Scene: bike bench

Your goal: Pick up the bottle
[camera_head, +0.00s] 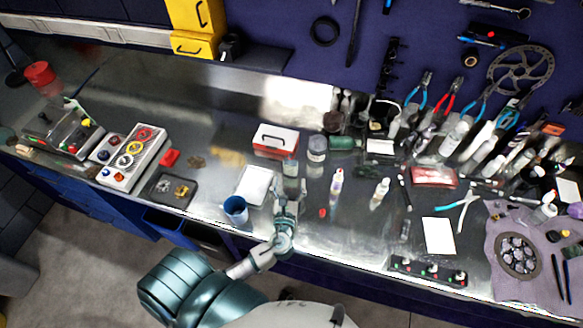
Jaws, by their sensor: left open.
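Two small upright bottles stand on the metal bench to the right of my left gripper (289,192). One is a white bottle with a reddish label (336,184), and the other is a plain white bottle (379,194). More bottles (456,137) crowd the back right; I cannot tell which one the task means. My left gripper is open over the bench's front part, with no bottle visible between its fingers. It is left of the labelled bottle and apart from it. My right gripper is not in view.
A blue cup (236,210) and a white tray (255,184) sit just left of the gripper. A red and white box (275,141) and a lidded jar (317,148) stand behind. A white card (438,236) lies right.

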